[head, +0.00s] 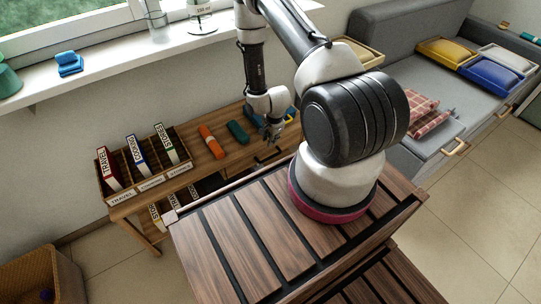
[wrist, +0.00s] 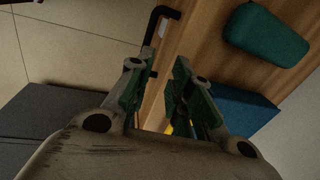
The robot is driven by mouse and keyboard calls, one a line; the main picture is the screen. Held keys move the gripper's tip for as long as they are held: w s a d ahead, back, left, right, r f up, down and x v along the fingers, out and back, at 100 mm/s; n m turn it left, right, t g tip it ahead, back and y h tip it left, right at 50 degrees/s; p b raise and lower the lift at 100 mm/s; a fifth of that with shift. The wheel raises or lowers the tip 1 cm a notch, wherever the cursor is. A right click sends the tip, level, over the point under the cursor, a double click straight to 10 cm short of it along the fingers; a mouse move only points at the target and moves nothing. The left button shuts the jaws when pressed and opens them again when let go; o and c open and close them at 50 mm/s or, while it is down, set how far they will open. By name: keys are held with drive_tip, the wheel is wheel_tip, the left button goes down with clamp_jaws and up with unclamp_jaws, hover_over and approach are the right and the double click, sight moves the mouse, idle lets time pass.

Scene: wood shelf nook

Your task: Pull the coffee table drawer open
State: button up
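The wooden coffee table (head: 205,160) stands against the wall under the window sill. A black bar handle (head: 268,156) shows on its front near the right end. In the wrist view the black handle (wrist: 154,32) lies just beyond my fingertips, and the pale wooden drawer front (wrist: 153,100) shows between the fingers. My gripper (head: 272,135) hangs by the table's front edge, close above the handle. It also shows in the wrist view (wrist: 158,68) with its fingers apart and nothing held. The drawer looks shut. Whether a finger touches the handle or front, I cannot tell.
On the tabletop are a teal case (head: 238,132), an orange case (head: 211,142) and a wooden organizer (head: 147,180) with binders. A blue box (wrist: 240,112) shows beside my right finger. A grey sofa (head: 370,45) stands right. Tiled floor (head: 480,200) is open there.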

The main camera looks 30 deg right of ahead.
sight(270, 157)
drive_tip(key=shift+m, duration=0.4)
drive_tip(key=f, duration=0.9)
drive_tip(key=shift+s+f, duration=0.35)
drive_tip(key=shift+s, duration=0.05)
drive_tip(key=shift+w+f, duration=0.15)
drive_tip(key=shift+f, duration=0.5)
clamp_jaws()
